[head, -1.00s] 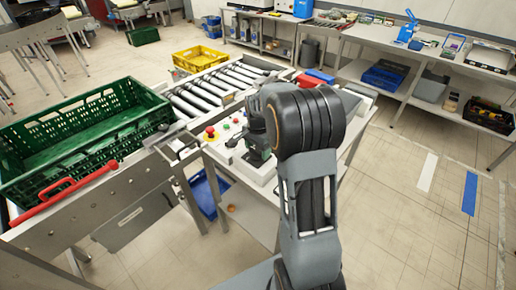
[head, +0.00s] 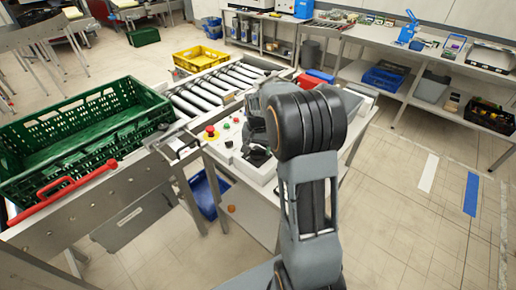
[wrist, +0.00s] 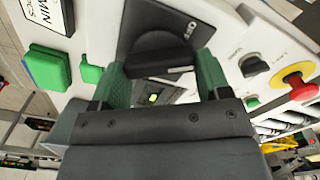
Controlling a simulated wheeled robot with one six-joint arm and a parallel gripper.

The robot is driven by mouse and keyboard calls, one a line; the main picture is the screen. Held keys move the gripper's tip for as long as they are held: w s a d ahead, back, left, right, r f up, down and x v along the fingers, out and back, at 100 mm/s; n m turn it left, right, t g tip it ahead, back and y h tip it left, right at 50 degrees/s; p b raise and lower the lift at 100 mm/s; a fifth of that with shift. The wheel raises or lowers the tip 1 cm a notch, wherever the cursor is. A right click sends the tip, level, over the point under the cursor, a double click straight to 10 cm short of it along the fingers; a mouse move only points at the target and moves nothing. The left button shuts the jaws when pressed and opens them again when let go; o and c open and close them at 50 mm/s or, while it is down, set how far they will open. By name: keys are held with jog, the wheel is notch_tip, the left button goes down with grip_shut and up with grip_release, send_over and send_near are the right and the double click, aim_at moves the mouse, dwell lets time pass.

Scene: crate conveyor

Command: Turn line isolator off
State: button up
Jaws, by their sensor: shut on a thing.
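The fingers are shut on the handle, one at each end. In the head view my gripper (head: 257,138) is over the panel (head: 222,150); my arm partly hides the switch there.
A red emergency stop (head: 211,131) on yellow, also in the wrist view (wrist: 296,84), sits beside a small black selector (wrist: 254,65). Green buttons (wrist: 47,66) lie on the other side. A roller conveyor (head: 215,88) and green crate (head: 85,130) stand to the left.

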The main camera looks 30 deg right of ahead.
aim_at(256, 149)
jog(key=n, duration=0.5)
jog(key=shift+w+a+n+b, duration=0.1)
jog(key=shift+a+n+b, duration=0.05)
jog(key=shift+n+b, duration=0.15)
jog(key=n, duration=0.5)
jog(key=shift+a, duration=0.15)
jog(key=shift+n, duration=0.4)
jog(key=o, duration=0.9)
jog(key=shift+o, duration=0.2)
notch_tip(256, 149, up, 14)
jog(key=b, duration=0.1)
jog(key=shift+f, duration=0.1)
dwell(0.4)
